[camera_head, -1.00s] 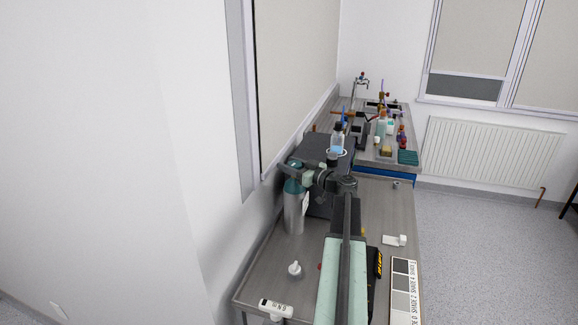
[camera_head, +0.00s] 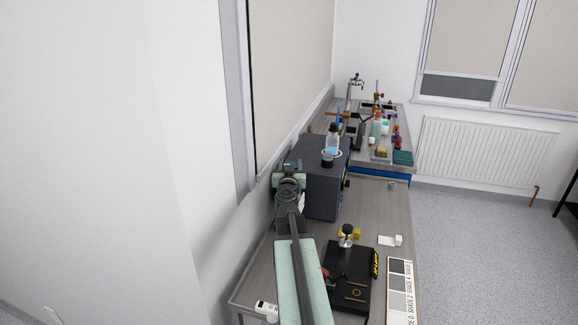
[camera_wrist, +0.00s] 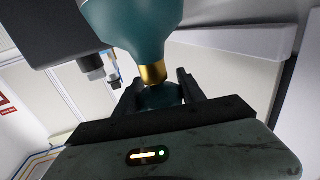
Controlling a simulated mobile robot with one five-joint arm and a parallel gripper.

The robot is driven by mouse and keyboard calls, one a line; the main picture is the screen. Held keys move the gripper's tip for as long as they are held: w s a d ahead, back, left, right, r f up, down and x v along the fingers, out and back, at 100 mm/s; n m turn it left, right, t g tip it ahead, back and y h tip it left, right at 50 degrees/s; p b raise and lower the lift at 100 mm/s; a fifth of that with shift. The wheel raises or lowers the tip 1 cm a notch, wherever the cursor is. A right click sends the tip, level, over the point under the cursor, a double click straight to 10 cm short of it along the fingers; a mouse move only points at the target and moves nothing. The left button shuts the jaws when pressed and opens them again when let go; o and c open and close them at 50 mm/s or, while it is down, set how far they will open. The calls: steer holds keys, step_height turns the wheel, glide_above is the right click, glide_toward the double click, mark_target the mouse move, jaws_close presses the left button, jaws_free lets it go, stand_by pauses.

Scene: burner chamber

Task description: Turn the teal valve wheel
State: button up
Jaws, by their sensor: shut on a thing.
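In the wrist view, a gas cylinder with a teal shoulder (camera_wrist: 135,25) enters from the top edge, with a short brass neck (camera_wrist: 152,73) on it. The teal valve wheel (camera_wrist: 160,96) sits at the end of the neck, partly hidden behind my gripper's body. My gripper (camera_wrist: 159,82) has one finger on each side of the wheel and is shut on it. In the head view my arm covers nearly all of the cylinder and wheel, and the fingers cannot be made out.
A dark grey box (camera_head: 319,178) stands close beside my arm, with a clear bottle (camera_head: 332,138) on top. A black stand (camera_head: 347,275) with a knob and a shade card (camera_head: 398,290) lie to the right. A wall runs close on the left.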

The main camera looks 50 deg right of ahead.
steer(key=m+g+h, duration=0.1)
steer(key=g, duration=0.1)
steer(key=m+g+h, duration=0.1)
steer(key=m+g, duration=0.1)
steer(key=shift+s+d+h, duration=0.15)
steer(key=shift+d+h, duration=0.05)
steer(key=shift+h, duration=0.2)
steer(key=shift+s+d+m+g+h, duration=0.15)
steer(key=shift+m+g+h, duration=0.35)
steer(key=shift+m+g, duration=0.7)
steer(key=shift+s+g, duration=0.2)
steer(key=shift+g, duration=0.3)
steer(key=o, duration=1.4)
steer(key=shift+c, duration=0.2)
steer(key=v, duration=0.7)
steer(key=shift+a, duration=0.35)
steer(key=shift+s, duration=0.1)
